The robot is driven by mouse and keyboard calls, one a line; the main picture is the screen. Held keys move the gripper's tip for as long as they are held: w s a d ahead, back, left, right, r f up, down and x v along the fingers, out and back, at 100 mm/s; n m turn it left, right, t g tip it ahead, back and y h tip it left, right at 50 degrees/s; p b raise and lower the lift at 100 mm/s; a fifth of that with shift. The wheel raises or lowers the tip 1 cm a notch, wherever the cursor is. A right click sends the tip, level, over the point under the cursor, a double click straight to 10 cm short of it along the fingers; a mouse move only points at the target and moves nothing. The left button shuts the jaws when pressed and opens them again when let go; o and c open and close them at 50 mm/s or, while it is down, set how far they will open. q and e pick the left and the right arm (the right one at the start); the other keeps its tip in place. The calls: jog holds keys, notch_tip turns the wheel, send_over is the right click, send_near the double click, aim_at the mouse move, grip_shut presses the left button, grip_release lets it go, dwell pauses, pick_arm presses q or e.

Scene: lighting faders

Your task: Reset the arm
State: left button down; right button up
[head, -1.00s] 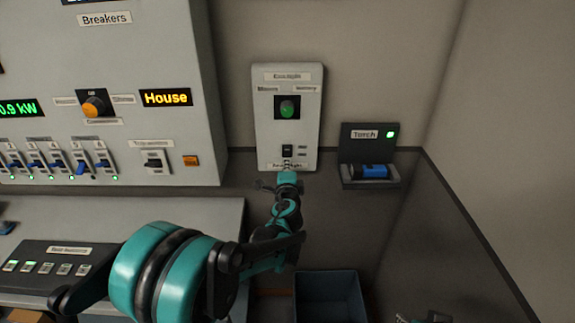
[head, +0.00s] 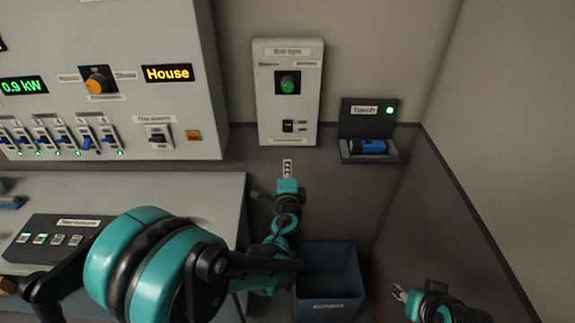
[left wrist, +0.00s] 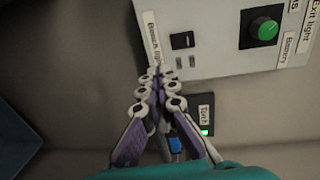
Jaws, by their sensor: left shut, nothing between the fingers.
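My left arm comes in from the lower left in the head view. Its gripper (head: 287,168) is shut and empty, just below the grey wall box (head: 264,112) with the green knob (head: 287,86) and a small black switch (head: 288,126). In the left wrist view the closed fingers (left wrist: 155,75) point towards the lower edge of that box, near the black switch (left wrist: 183,40). I cannot tell whether they touch it. My right gripper (head: 408,290) shows only in part at the bottom right of the head view, and its jaws are too small to judge.
The breaker panel (head: 180,70) with an orange knob fills the upper left. A torch holder (head: 356,110) with a blue torch (head: 368,147) hangs to the right. A blue bin (head: 330,290) stands below. A grey desk (head: 190,190) with a button panel (head: 75,230) is at left.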

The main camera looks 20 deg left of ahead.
pick_arm(q)
jog(key=shift+a, duration=0.1)
jog(key=s+a+f+n+g, duration=0.1)
jog(key=s+n+g, duration=0.1)
jog(key=s+n, duration=0.3)
jog(key=s+a+f+n+g+h, duration=0.1)
jog(key=s+a+n+g, duration=0.15)
jog(key=s, duration=0.45)
jog(key=s+a+f+n+g, duration=0.1)
jog(key=s+n+g, duration=0.1)
jog(key=s+n, duration=0.3)
jog(key=s+d+f+n+g+h, duration=0.2)
jog(key=s+d, duration=0.3)
jog(key=s, duration=0.4)
jog(key=shift+s+h, duration=0.25)
jog(key=shift+h, duration=0.55)
